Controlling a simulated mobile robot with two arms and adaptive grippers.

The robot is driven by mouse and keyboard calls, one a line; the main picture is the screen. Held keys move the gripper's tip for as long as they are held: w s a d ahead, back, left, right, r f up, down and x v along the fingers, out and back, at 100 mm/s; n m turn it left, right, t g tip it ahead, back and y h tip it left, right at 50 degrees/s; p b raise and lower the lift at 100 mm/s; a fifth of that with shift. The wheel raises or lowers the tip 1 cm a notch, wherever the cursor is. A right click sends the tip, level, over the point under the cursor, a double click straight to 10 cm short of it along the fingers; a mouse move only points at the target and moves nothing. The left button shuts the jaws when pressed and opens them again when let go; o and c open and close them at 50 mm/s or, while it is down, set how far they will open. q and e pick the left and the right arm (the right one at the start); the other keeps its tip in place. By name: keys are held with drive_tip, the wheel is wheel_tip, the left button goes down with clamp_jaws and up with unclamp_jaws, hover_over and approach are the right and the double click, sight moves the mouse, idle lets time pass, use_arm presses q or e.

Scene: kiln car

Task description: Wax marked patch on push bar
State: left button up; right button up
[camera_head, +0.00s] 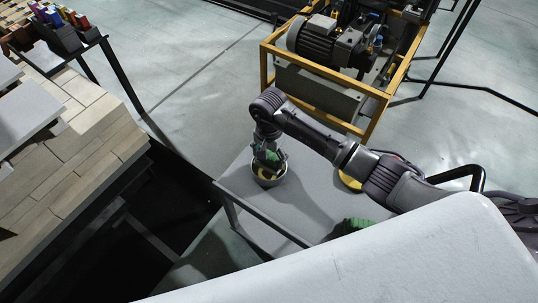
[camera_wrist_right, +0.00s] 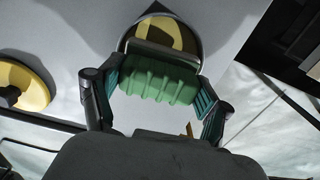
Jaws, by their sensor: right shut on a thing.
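My right gripper (camera_head: 268,160) is shut on a green ribbed pad (camera_wrist_right: 160,80), held between its two teal-lined fingers. The pad is over a round dark-rimmed tin with yellow wax (camera_head: 269,178). The tin stands on a grey table and also shows behind the pad in the wrist view (camera_wrist_right: 180,36). I cannot tell whether the pad touches the wax. A yellow disc (camera_head: 350,181) lies on the table, partly behind my right arm; in the wrist view it has a dark knob (camera_wrist_right: 25,88). I cannot make out a marked patch on a push bar. My left gripper is not seen.
The grey table (camera_head: 300,205) has bare room around the tin. A green ribbed thing (camera_head: 352,228) is partly hidden at its front. A brick-decked kiln car (camera_head: 85,140) stands left, across a dark gap. A yellow-framed motor unit (camera_head: 318,75) stands behind the table.

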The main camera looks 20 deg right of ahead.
sight(269, 154)
drive_tip(key=shift+f+b, duration=0.6)
idle(0.5)
drive_tip(key=shift+s+f, duration=0.15)
drive_tip(key=shift+f, duration=0.05)
idle(1.2)
wheel_tip(269, 154, up, 2)
drive_tip(key=shift+p, duration=0.5)
drive_tip(key=shift+r+p, duration=1.55)
drive_tip(key=shift+r, duration=1.1)
